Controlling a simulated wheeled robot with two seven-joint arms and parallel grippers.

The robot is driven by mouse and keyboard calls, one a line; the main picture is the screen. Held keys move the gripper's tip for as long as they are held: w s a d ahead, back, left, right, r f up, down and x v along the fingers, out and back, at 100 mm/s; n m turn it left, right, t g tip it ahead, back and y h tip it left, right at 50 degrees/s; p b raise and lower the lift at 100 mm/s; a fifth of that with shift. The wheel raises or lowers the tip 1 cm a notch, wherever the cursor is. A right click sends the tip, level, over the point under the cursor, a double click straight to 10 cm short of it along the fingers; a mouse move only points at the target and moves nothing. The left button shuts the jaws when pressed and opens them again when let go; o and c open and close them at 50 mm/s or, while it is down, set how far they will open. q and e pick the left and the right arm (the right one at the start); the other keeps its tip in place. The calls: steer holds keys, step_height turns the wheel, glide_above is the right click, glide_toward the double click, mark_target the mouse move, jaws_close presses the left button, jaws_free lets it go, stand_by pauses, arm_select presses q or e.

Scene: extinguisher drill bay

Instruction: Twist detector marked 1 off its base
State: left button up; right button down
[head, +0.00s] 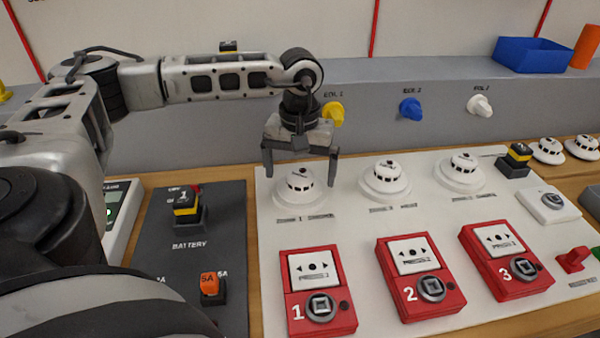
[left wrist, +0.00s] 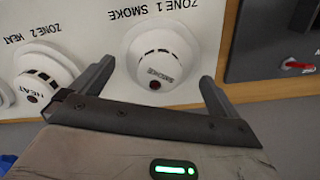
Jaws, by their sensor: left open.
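The detector marked 1 (head: 300,184) is a round white smoke detector on its base at the left end of the white panel. It also shows in the left wrist view (left wrist: 160,58), with a dark red dot on it, beside the printed words "ZONE 1 SMOKE". My left gripper (head: 300,172) is open above it, fingers pointing down, one finger on each side and apart from it. The left wrist view shows the two fingers (left wrist: 158,85) spread wider than the detector, with nothing between them. My right gripper is not in view.
Two more white detectors (head: 385,178) (head: 461,172) stand to the right on the panel. Red call points (head: 318,290) numbered 1 to 3 sit in front. A dark battery panel (head: 225,245) is at left. Yellow, blue and white knobs (head: 410,108) line the wall behind.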

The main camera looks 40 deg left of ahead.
arm_select(q)
steer(key=shift+f, duration=0.95)
steer(key=c, duration=0.9)
steer(key=shift+n, duration=1)
steer(key=shift+c, duration=0.2)
steer(key=shift+n, duration=1)
